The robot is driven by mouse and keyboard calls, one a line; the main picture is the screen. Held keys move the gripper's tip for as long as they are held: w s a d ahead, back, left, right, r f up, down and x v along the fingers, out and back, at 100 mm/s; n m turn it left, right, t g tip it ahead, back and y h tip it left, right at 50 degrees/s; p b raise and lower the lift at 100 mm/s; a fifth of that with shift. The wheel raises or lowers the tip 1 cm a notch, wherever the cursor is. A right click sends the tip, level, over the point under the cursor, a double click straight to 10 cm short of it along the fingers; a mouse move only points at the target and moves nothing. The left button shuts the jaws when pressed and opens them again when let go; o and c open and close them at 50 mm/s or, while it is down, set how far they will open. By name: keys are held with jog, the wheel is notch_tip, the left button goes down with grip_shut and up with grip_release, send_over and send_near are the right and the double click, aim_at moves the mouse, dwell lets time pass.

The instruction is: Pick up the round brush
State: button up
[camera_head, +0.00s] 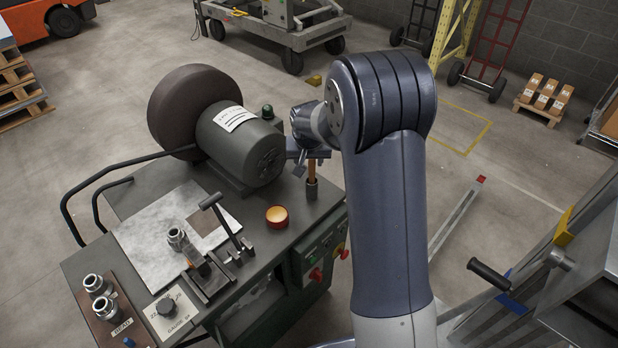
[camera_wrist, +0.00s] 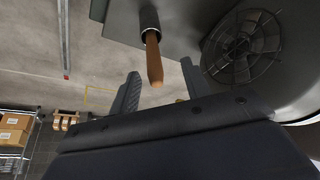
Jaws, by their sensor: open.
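A wooden handle, likely the round brush's (camera_head: 311,174), stands upright in a small metal cup (camera_head: 312,190) at the bench's right edge. The brush head is not visible. In the wrist view the tan handle (camera_wrist: 153,58) sticks out of the cup (camera_wrist: 149,22), its free end towards my gripper. My gripper (camera_head: 307,155) is at the handle's top, partly hidden by my arm in the head view. In the wrist view its two fingers (camera_wrist: 160,76) are apart, one on each side of the handle, with gaps showing. I see no contact.
A grinder motor (camera_head: 240,145) with a large dark wheel (camera_head: 185,105) stands just left of my gripper. Its fan grille (camera_wrist: 242,47) is close in the wrist view. An orange button (camera_head: 277,215), a lever clamp (camera_head: 225,245) and metal fittings (camera_head: 100,290) occupy the bench.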

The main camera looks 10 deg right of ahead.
aim_at(312, 162)
jog(key=w+f, duration=0.1)
jog(key=w+d+f+p, duration=0.1)
jog(key=shift+w+d+f, duration=0.2)
jog(key=shift+d+f, duration=0.1)
jog(key=shift+f, duration=0.05)
jog(key=shift+w+f, duration=0.25)
jog(key=shift+f, duration=0.4)
jog(key=shift+c, duration=0.6)
grip_shut()
